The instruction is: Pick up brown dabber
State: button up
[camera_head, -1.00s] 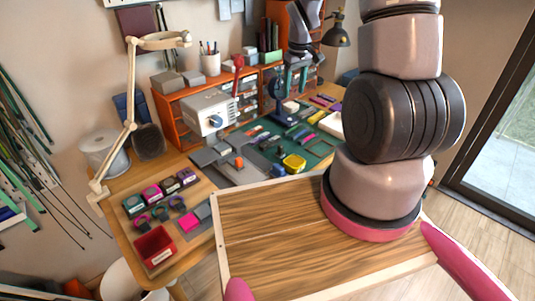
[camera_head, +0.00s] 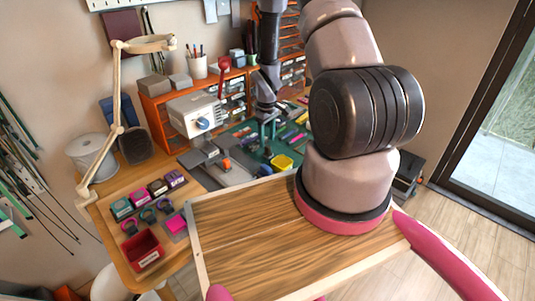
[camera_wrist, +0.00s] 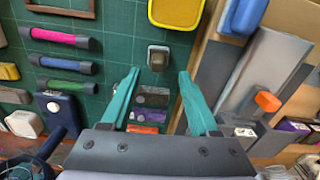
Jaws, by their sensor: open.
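In the wrist view, a small dark grey-brown piece with a pale base (camera_wrist: 158,57) lies on the green cutting mat (camera_wrist: 112,20). It looks like the brown dabber, though its colour is hard to tell. My gripper (camera_wrist: 158,73) is open, with its teal fingers on either side just short of this piece and nothing held. Small dark labelled blocks (camera_wrist: 152,97) show between the fingers, one with a purple part. In the head view my gripper (camera_head: 267,130) is over the mat, and the dabber cannot be made out there.
A yellow tray (camera_wrist: 177,11) lies just beyond the piece. Pink, blue and green rolls (camera_wrist: 61,38) lie to the left. A grey tool with an orange knob (camera_wrist: 266,101) stands at the right. In the head view, a white machine (camera_head: 195,112) stands left of my gripper.

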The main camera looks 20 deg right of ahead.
aim_at(268, 146)
jog(key=f, duration=0.5)
jog(key=shift+d, duration=0.2)
grip_shut()
jog(key=shift+r, duration=0.15)
notch_tip(268, 146, up, 10)
jog(key=shift+f, duration=0.1)
dwell(0.4)
jog(key=c, duration=0.6)
grip_release()
jog(key=shift+c, duration=0.2)
grip_shut()
